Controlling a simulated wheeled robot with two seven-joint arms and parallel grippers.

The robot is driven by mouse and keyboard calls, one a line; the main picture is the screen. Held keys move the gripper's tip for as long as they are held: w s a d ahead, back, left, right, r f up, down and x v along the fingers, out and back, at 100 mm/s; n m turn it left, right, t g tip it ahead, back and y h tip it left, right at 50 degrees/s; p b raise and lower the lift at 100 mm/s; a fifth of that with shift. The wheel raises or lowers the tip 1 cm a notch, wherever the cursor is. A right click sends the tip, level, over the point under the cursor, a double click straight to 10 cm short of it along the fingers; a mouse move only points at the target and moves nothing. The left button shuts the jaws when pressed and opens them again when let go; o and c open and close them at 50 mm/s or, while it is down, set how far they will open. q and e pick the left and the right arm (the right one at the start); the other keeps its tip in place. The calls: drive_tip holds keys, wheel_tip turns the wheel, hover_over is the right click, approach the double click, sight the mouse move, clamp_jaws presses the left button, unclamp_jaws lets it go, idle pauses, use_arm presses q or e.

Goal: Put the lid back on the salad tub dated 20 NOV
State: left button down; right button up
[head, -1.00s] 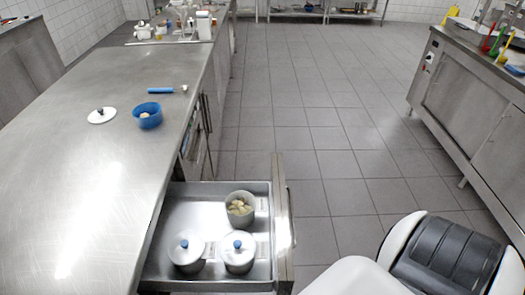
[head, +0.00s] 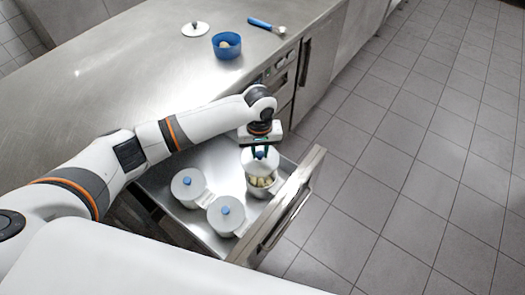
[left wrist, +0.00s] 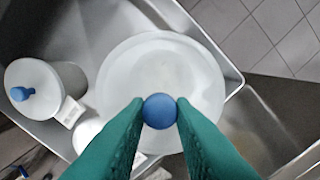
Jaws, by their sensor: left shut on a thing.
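My left gripper (head: 261,152) is shut on the blue knob (left wrist: 160,110) of a round whitish lid (left wrist: 150,68). In the head view the lid (head: 252,166) hangs over the far part of an open grey tub (head: 263,192). Pale chunks show in the tub below the lid's near edge, so the lid does not cover it fully. In the left wrist view the lid hides most of this tub. Two lidded tubs with blue knobs, one on the left (head: 187,188) and one nearer (head: 226,216), stand in the same drawer. Pale labels are too small to read. My right gripper is not in view.
The open steel drawer (head: 292,208) juts out from under the steel counter (head: 130,80). On the counter are a lid with a dark knob (head: 195,29), a blue bowl (head: 227,45) and a blue-handled scoop (head: 262,23). Tiled floor (head: 420,170) is clear on the right.

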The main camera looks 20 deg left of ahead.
use_arm(q)
drive_tip(key=shift+a+f, duration=0.1)
drive_tip(key=shift+f, duration=0.7)
drive_tip(key=shift+f+b, duration=0.15)
drive_tip(key=shift+b, duration=0.15)
wheel_tip(320, 180, down, 6)
drive_tip(key=b, duration=0.5)
drive_tip(key=shift+w, duration=0.1)
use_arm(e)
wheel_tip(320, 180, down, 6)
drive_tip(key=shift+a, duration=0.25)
use_arm(q)
drive_tip(key=shift+d, duration=0.2)
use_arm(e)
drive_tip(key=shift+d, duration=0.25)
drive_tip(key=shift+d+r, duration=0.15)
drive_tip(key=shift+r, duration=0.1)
use_arm(q)
drive_tip(key=shift+p, duration=0.95)
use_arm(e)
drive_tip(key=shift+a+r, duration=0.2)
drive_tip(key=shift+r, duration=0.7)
